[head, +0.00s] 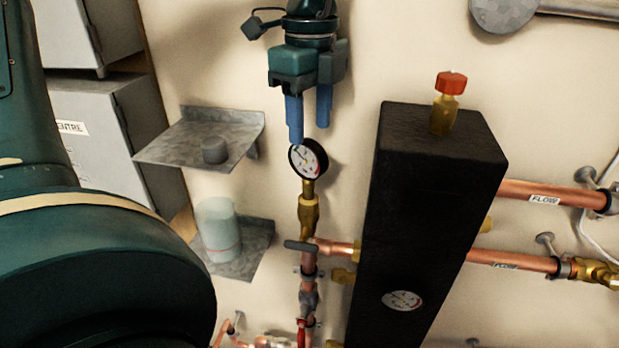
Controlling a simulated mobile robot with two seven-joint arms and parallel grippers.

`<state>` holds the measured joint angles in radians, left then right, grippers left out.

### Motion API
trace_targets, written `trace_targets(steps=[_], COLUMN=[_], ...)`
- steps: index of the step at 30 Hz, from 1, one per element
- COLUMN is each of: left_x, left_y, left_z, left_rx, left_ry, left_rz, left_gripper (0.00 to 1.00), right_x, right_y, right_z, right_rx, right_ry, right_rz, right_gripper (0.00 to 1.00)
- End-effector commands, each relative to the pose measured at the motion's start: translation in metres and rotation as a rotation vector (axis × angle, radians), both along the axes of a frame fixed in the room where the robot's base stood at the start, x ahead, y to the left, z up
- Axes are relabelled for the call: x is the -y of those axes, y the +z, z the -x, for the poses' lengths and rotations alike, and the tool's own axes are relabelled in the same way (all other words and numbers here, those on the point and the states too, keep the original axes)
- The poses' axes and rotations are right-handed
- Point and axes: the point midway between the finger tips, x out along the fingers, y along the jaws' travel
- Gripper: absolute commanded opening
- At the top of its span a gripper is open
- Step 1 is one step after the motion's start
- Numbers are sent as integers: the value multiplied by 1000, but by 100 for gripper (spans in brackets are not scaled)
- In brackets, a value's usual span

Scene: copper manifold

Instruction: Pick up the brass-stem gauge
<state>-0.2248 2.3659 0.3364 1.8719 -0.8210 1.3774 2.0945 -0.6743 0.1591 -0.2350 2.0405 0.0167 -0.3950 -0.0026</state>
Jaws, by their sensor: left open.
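The brass-stem gauge (309,160) has a round white dial with a black rim, on a brass stem (309,203) that stands on a copper pipe left of the black manifold block. My left gripper (309,133) hangs from above with its blue fingers pointing down, right at the top of the gauge. The fingers are apart and one overlaps the upper edge of the dial; I cannot tell whether they touch it. The gauge stands upright on its pipe, not held. My right gripper is not in view.
A black block (430,190) with a red-topped brass valve (449,100) stands close on the right. Copper flow pipes (540,195) run right from it. Two grey shelves, the upper (185,150) bearing a small cylinder and the lower (245,262) a glass jar (219,230), stand left.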

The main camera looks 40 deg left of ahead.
Motion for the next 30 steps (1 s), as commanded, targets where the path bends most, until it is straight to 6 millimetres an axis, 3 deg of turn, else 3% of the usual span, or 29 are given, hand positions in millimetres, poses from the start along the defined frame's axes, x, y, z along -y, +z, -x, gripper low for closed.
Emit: trace_targets(steps=[8, 12, 17, 25, 30], left_x=[-2, -5, -5, -5, -5], left_y=[-22, -43, -62, -65, -65], left_z=[2, 3, 2, 2, 2], left_rx=[-5, -5, -2, 0, 0], left_ry=[-1, -1, -1, 0, 0], left_rz=[2, 4, 1, 1, 1], left_gripper=[47, 47, 47, 47, 33], right_x=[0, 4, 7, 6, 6], right_y=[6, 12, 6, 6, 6], right_z=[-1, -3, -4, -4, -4], right_rx=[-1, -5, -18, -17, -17], right_ry=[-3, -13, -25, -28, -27], right_rz=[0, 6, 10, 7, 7], right_gripper=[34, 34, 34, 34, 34])
